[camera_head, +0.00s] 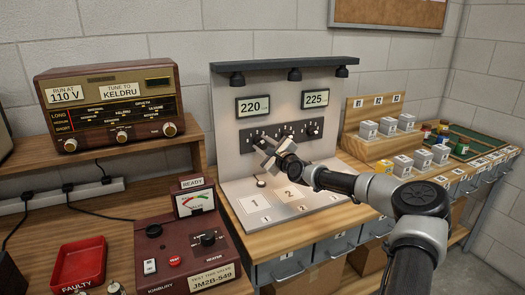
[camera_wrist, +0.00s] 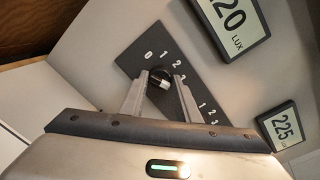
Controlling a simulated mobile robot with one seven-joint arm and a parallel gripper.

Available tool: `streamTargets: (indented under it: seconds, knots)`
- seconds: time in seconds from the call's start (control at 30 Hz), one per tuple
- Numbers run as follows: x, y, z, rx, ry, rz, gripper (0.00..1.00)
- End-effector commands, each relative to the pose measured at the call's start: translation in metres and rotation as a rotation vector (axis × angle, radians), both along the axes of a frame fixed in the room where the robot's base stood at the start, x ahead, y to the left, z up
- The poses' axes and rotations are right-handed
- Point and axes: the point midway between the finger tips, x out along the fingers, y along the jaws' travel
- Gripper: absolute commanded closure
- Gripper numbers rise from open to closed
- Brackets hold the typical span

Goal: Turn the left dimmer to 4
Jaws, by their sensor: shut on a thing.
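The left dimmer (camera_wrist: 159,74) is a black knob with a pale mark on a dark scale plate (camera_wrist: 137,63). My gripper (camera_wrist: 159,86) is shut on this knob, one finger on each side. Its scale shows 0, 1, 2 and 3 in the wrist view; any higher numbers are hidden by a finger, and I cannot tell the exact setting. In the head view my gripper (camera_head: 266,148) covers the left knob. The left display (camera_head: 254,104) reads 220 lux. The right display (camera_head: 315,98) reads 225 lux. The right dimmer (camera_head: 312,130) is free.
The panel stands on a wooden bench, with numbered white plates (camera_head: 255,204) below the knobs. A maroon tester (camera_head: 188,240) and a radio (camera_head: 108,108) are to the left. Small white boxes (camera_head: 368,130) and a green tray (camera_head: 470,143) are to the right.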

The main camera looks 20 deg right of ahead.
Motion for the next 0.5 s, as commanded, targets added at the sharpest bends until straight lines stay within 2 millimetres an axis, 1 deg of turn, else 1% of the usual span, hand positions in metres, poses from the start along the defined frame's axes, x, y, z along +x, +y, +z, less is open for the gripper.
streamTargets:
  seconds: [0.2,0.5]
  knots:
    - [0.0002,-0.0007,-0.0006,0.116,0.001,-0.001,0.93]
    - [0.0003,-0.0009,0.0012,0.188,0.003,-0.002,0.93]
